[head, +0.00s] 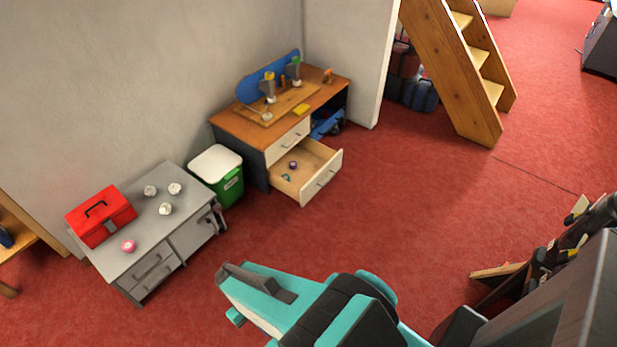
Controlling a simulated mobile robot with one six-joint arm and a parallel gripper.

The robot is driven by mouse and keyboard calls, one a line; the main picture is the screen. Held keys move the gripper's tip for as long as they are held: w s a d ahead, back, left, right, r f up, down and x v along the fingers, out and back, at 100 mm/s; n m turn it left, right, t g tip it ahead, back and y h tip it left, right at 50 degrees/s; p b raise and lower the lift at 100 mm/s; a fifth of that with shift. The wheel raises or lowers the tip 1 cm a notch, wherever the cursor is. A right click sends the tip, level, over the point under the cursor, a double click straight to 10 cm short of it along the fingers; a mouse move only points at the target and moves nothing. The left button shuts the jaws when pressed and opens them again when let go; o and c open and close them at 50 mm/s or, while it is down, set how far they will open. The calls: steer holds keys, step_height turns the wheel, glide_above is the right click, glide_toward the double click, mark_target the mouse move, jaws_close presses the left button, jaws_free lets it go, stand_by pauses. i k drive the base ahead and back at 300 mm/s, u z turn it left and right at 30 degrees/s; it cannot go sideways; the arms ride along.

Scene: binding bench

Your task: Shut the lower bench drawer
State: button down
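The wooden-topped bench (231,122) stands against the back wall, near the corner. Its lower drawer (322,177) is pulled far out, with a cream front and a light wood inside. A small dark purple round thing (293,165) and a small teal thing (286,178) lie in it. The upper drawer (288,141) is shut above it. My gripper (232,292) is in the lower middle of the head view, well in front of the bench and apart from the drawer. Its fingers are not clear enough to tell open from shut.
A green bin with a white lid (229,187) stands left of the open drawer. A grey cabinet (150,240) holds a red toolbox (100,215). Wooden stairs (452,75) rise at the right. Red carpet (400,215) is clear before the drawer.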

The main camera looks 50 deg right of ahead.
mark_target(317, 163)
steer(key=z, duration=0.2)
steer(key=k, duration=0.15)
steer(key=z, duration=0.1)
steer(key=i, duration=1.4)
steer(key=z, duration=0.1)
steer(key=k, duration=0.9)
steer(key=z, duration=0.4)
steer(key=i, duration=0.1)
steer(key=u, duration=0.3)
